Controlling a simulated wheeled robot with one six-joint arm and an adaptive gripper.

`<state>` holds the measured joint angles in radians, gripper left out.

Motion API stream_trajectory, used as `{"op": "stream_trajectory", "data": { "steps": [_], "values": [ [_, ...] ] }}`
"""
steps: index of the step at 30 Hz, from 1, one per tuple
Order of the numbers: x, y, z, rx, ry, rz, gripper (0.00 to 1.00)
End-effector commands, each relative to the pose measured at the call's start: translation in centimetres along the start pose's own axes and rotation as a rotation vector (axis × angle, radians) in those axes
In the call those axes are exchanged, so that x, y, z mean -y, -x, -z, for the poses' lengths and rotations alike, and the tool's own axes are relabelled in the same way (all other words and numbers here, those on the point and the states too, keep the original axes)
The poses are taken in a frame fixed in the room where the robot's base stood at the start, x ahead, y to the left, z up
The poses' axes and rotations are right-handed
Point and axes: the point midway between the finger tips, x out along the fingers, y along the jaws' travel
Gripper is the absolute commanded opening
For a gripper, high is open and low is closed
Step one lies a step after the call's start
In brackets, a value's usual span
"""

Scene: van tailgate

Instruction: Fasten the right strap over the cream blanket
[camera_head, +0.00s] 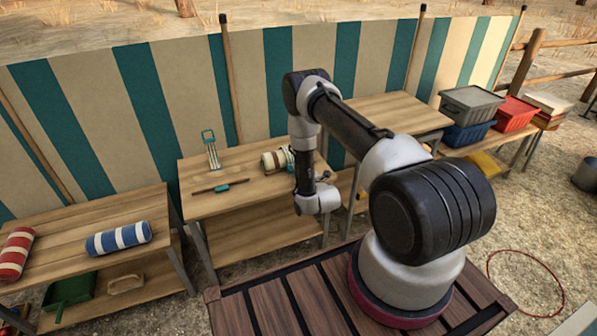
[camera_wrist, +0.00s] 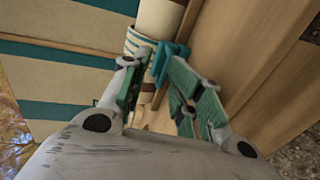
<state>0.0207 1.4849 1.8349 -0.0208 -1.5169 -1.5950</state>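The rolled cream blanket (camera_head: 271,161), with brown and teal bands, lies at the right of the middle wooden table. In the wrist view its cream end (camera_wrist: 158,18) shows at the top. My gripper (camera_wrist: 161,58) is at the roll, its green-padded fingers partly apart. A teal buckle (camera_wrist: 178,50) sits between and just beyond the fingertips, against the roll. I cannot tell whether the fingers press on it. In the head view my arm hides most of the gripper and part of the roll. Which strap the buckle belongs to is unclear.
The left table holds red (camera_head: 15,254) and blue (camera_head: 118,238) striped rolls. Crates (camera_head: 470,105) stand far right. A striped windbreak runs behind.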

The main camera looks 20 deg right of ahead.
Motion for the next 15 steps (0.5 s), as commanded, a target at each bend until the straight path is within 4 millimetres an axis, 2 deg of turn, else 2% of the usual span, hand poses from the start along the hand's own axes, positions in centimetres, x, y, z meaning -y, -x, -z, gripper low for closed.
{"op": "stream_trajectory", "data": {
  "steps": [9, 15],
  "values": [
    [0.1, 6.8, 0.0, -0.001, 0.000, 0.004, 0.28],
    [0.0, 9.9, 0.0, -0.002, 0.000, 0.002, 0.28]
  ]
}}
